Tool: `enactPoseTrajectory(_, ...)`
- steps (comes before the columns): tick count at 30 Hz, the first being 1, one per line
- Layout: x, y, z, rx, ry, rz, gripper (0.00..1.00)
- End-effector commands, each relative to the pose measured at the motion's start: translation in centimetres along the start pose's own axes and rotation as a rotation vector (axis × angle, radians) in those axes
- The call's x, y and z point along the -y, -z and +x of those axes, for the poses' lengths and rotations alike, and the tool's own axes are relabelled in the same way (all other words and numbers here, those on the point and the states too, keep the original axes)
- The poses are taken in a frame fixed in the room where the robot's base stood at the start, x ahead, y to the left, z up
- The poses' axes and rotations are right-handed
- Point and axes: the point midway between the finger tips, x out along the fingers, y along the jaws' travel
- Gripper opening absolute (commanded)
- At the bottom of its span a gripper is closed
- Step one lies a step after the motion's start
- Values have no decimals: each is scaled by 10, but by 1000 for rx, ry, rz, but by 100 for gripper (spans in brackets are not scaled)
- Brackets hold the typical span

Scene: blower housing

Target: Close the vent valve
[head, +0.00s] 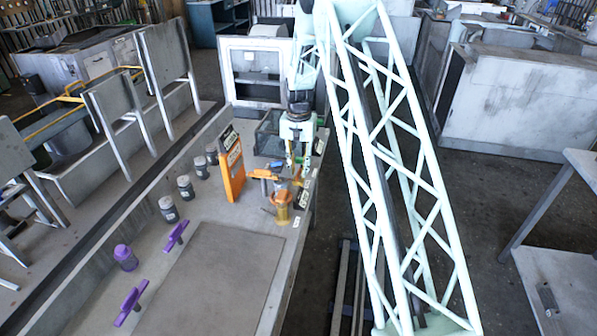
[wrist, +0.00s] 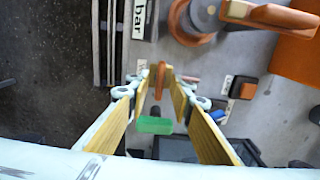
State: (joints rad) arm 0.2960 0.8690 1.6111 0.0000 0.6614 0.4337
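My gripper (head: 298,163) points down over the far end of the bench in the head view. In the wrist view its two yellow-padded fingers (wrist: 160,84) are spread apart. A narrow orange handle (wrist: 160,76) shows between the fingertips, with a gap on each side; I cannot tell its height relative to them. A green block (wrist: 155,125) lies in line with the gap, nearer the palm. A larger orange round fitting with a lever (wrist: 195,22) is beyond the fingers. An orange-yellow valve body (head: 283,207) stands in front of my gripper in the head view. No readable label identifies the vent valve.
A bare flat plate (head: 225,275) fills the near bench. A dark bin (head: 270,135) is behind.

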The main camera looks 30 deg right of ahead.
Motion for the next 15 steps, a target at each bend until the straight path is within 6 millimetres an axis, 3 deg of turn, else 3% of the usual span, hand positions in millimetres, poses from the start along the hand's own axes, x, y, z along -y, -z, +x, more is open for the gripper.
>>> enactPoseTrajectory(15,0,0,-66,-2,1,0,21)
